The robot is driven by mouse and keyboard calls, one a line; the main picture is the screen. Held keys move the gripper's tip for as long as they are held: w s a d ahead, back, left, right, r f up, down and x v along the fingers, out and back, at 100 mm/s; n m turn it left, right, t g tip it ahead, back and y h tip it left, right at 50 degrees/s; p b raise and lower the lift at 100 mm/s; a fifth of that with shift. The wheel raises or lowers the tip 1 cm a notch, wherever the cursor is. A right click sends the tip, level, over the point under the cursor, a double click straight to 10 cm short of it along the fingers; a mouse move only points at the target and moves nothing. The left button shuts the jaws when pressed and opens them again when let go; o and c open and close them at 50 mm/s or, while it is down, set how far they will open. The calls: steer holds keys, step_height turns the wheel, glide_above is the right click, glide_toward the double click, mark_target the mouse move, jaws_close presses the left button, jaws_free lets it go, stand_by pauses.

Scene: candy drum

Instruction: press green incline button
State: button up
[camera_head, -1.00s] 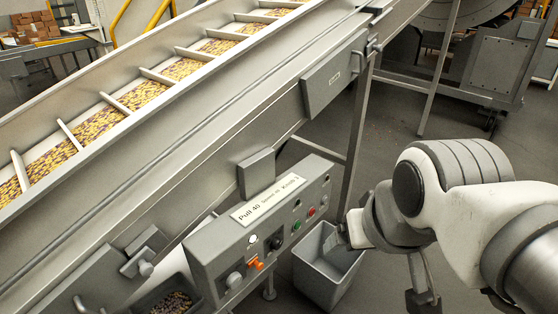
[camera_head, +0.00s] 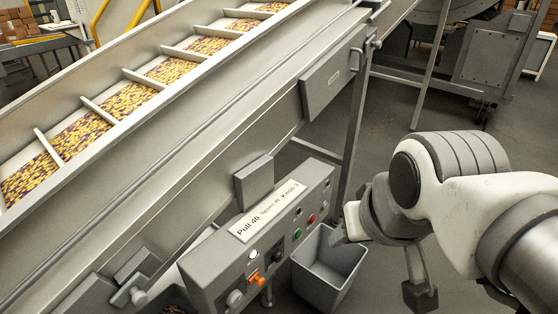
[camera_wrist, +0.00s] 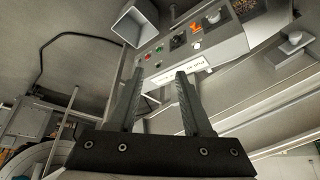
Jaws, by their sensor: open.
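The green button (camera_head: 297,234) is a small round button on the sloping face of the grey control panel (camera_head: 215,272), beside the red button (camera_head: 312,218). In the wrist view, the green button (camera_wrist: 159,49) shows beyond the fingers, close to the red one (camera_wrist: 148,57). My gripper (camera_wrist: 160,73) is open and empty, with its two dark fingers apart and pointing toward the panel. In the head view, my gripper (camera_head: 338,237) is right of the panel, apart from the green button; its fingers are partly hidden by my wrist.
A grey bin (camera_head: 325,285) stands on the floor below the panel's right end. The panel also has an orange switch (camera_head: 256,280) and a black knob (camera_head: 277,256). A sloping conveyor (camera_head: 150,120) carrying candy runs behind the panel. Open floor lies at the right.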

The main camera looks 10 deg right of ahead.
jaws_close()
stand_by(1.4)
